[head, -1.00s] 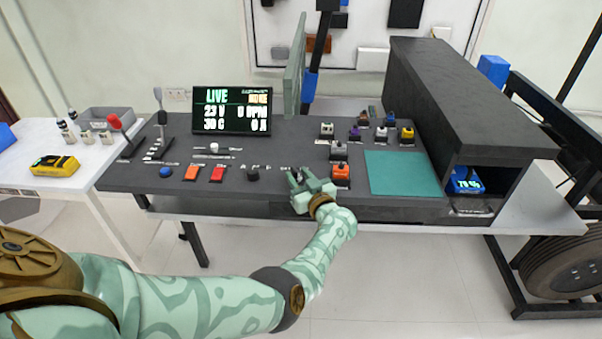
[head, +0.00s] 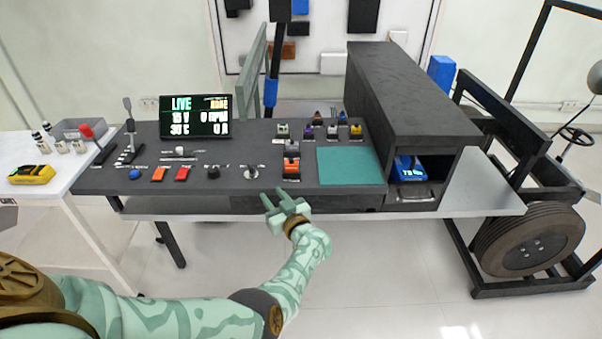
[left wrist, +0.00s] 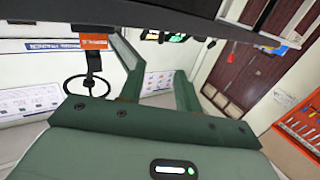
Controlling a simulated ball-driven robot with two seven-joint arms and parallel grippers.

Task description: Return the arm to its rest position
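My left arm, pale green with darker swirls, reaches in from the lower left in the head view. Its left gripper (head: 275,194) is just in front of the console's front edge, near a round silver knob (head: 251,172), and apart from it. The two fingers stand apart with nothing between them. In the left wrist view the dark green fingers (left wrist: 152,65) are also spread and empty. My right gripper is not in view.
The dark console (head: 215,198) carries a lit screen (head: 194,116), switches, coloured blocks and a teal mat (head: 348,166). A dark housing (head: 410,95) stands at right over a blue device (head: 409,167). A wheeled frame (head: 530,240) is farther right. Floor before the console is clear.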

